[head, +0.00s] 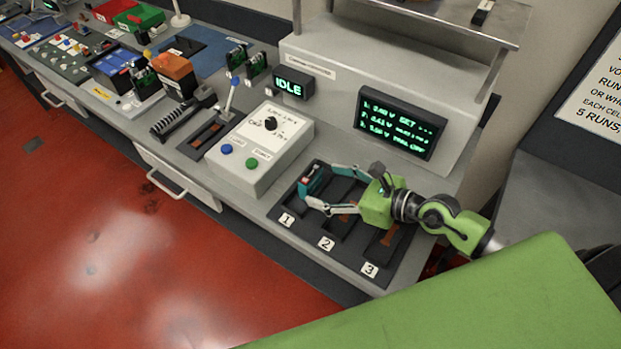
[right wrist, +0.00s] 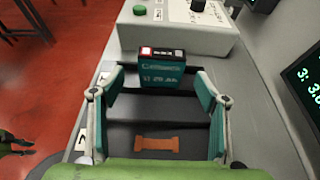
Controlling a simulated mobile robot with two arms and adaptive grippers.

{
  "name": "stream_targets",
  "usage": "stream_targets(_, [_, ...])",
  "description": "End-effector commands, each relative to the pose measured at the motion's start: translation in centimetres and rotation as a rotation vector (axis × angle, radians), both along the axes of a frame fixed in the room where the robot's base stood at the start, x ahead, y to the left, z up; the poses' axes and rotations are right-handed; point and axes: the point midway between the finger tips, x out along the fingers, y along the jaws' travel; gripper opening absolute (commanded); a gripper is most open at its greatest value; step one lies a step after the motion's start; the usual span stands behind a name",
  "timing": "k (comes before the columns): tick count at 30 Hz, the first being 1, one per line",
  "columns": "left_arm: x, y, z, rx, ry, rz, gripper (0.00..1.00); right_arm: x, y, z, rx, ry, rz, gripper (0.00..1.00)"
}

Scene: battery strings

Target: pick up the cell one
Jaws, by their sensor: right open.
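Cell one (head: 310,181) is a teal block with a dark top and a red-and-white patch at one end. It stands upright in the bay marked 1 of the dark tray (head: 345,262). In the right wrist view the cell (right wrist: 163,76) is straight ahead, with white lettering on its face. My right gripper (head: 320,189) reaches in from the right, low over the tray. Its teal-padded fingers (right wrist: 158,88) are spread wide, with their tips near the cell's two sides and clear gaps left and right. Nothing is held. My left gripper is not in view.
Bays 2 and 3 look empty of cells; an orange-brown strip (right wrist: 157,143) lies in the nearer bay. A white control box (head: 260,150) with buttons stands just beyond the tray. A housing with a text screen (head: 400,126) rises behind. Other devices fill the bench leftward.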

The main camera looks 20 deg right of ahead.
Motion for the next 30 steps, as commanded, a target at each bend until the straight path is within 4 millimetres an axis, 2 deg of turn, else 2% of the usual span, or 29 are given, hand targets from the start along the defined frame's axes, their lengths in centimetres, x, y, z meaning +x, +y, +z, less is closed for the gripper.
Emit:
stream_targets(5, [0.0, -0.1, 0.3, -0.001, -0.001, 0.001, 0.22, 0.7, 0.5, -0.2, 0.001, 0.000, 0.000, 0.68])
stream_targets(15, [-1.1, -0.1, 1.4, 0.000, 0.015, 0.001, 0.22, 3.9, 2.8, -1.8, 0.003, -0.002, 0.000, 0.68])
stream_targets(24, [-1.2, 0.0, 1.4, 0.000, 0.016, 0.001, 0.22, 4.3, 3.1, -2.2, 0.000, 0.000, 0.001, 0.68])
stream_targets(26, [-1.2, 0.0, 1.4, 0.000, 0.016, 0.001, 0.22, 4.3, 3.1, -2.2, 0.000, 0.000, 0.001, 0.55])
stream_targets(30, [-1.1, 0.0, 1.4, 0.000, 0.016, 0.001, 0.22, 4.3, 3.1, -2.2, 0.000, 0.000, 0.001, 0.19])
